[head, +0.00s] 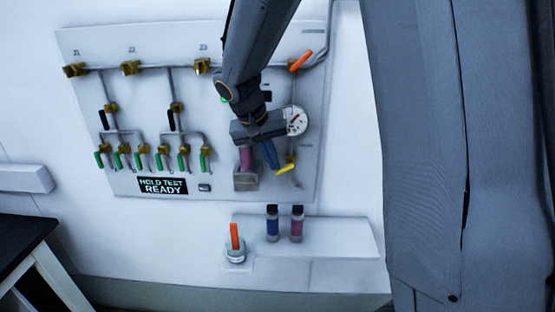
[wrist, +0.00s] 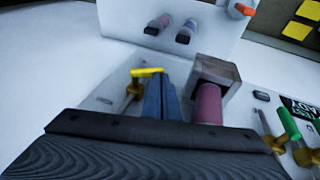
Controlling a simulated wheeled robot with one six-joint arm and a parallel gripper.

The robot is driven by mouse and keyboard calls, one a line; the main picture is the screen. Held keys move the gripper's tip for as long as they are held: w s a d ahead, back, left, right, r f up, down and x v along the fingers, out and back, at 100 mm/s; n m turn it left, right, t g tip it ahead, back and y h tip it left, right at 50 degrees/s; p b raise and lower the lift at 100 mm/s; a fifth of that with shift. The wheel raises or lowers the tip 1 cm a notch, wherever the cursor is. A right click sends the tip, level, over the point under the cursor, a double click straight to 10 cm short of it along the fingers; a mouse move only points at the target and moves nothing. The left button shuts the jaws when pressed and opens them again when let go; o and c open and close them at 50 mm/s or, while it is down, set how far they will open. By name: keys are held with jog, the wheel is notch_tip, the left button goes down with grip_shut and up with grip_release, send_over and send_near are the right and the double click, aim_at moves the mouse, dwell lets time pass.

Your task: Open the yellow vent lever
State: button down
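The yellow vent lever (head: 285,168) is at the lower right of the wall panel, by a brass valve on a thin vertical pipe. It lies nearly crosswise to that pipe. It also shows in the wrist view (wrist: 147,71), extending to the fingertips. My gripper (head: 274,166) reaches down along the panel with its blue-grey fingers beside the lever's left end. In the wrist view the two fingers (wrist: 161,80) are together with no clear gap. The tips overlap the lever's end; I cannot tell whether they touch it.
A pink cylinder (wrist: 208,104) in a grey holder (head: 246,181) stands close left of my fingers. A round gauge (head: 296,121) and an orange lever (head: 301,60) are above. Below, a shelf (head: 335,238) holds two capped vials (head: 284,224). Green-handled valves (head: 182,160) are left.

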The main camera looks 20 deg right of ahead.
jog(key=shift+a+f+b, duration=0.15)
jog(key=shift+f+b, duration=0.3)
jog(key=shift+b, duration=0.05)
jog(key=shift+f, duration=0.15)
dwell(0.4)
jog(key=b+v, duration=0.2)
jog(key=v, duration=0.5)
jog(key=shift+a+r, duration=0.15)
jog(key=shift+r, duration=0.25)
